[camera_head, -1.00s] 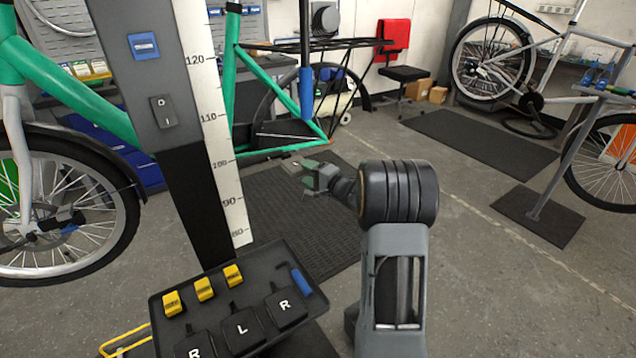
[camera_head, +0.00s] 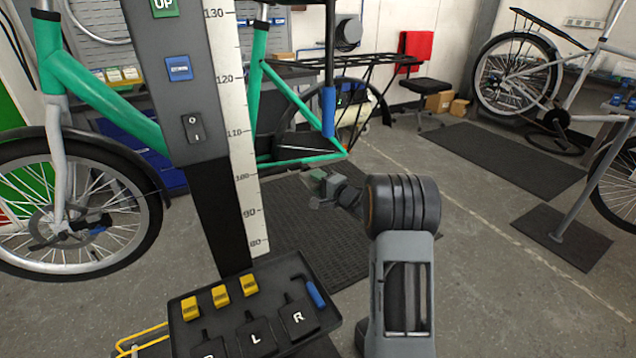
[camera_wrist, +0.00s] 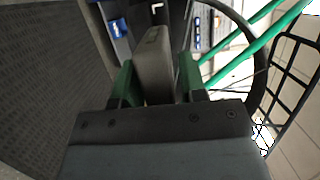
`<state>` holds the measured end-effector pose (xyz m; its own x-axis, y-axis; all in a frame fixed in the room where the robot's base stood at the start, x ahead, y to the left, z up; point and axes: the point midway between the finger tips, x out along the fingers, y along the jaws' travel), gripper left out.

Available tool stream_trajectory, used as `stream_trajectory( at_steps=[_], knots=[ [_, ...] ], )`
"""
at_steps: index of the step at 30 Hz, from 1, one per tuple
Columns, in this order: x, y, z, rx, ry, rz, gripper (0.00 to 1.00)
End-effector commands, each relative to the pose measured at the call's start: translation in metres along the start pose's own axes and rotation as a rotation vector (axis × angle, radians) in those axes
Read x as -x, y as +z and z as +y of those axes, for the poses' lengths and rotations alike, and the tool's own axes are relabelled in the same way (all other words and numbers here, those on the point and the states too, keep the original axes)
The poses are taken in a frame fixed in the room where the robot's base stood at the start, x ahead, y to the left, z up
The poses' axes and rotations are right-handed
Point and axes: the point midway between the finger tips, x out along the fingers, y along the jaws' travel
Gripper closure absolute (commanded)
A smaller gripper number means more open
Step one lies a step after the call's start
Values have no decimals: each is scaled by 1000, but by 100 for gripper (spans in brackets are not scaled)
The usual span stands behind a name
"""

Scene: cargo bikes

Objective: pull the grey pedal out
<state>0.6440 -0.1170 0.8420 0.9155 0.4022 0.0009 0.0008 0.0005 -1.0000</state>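The grey pedal (camera_wrist: 153,65) shows in the wrist view as a flat grey block with a rounded end, standing out from between the green fingers. My gripper (camera_wrist: 158,82) appears shut on it, with one finger at each side. Its inner end is hidden between the fingers. In the head view my gripper (camera_head: 320,182) is small, just below the lower corner of the green bike frame (camera_head: 310,160). The pedal is too small there to tell apart from the fingers, and I cannot tell whether it still touches the crank.
A grey column (camera_head: 190,90) with a height scale stands left of my arm. A black tray (camera_head: 185,335) with yellow pieces and lettered black pedals is in front. A dark mat (camera_head: 300,225) lies under the gripper. Another bike (camera_head: 545,75) stands at the back right.

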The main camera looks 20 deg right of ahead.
Motion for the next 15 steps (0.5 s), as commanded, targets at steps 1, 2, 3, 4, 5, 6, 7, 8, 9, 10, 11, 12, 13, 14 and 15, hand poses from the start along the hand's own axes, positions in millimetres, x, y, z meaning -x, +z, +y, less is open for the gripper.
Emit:
stream_trajectory(
  at_steps=[1,2,3,4,5,6,7,8,9,10,11,12,13,14,15],
  knots=[
    [0,0,0,0,0,0,66],
    [0,0,0,0,0,0,69],
    [0,0,0,0,0,0,73],
    [0,0,0,0,0,0,76],
    [0,0,0,0,0,0,79],
    [0,0,0,0,0,0,82],
    [0,0,0,0,0,0,85],
    [0,0,0,0,0,0,88],
    [0,0,0,0,0,0,92],
    [0,0,0,0,0,0,95],
    [0,0,0,0,0,0,98],
    [0,0,0,0,0,0,100],
    [0,0,0,0,0,0,100],
    [0,0,0,0,0,0,100],
    [0,0,0,0,0,0,100]
  ],
)
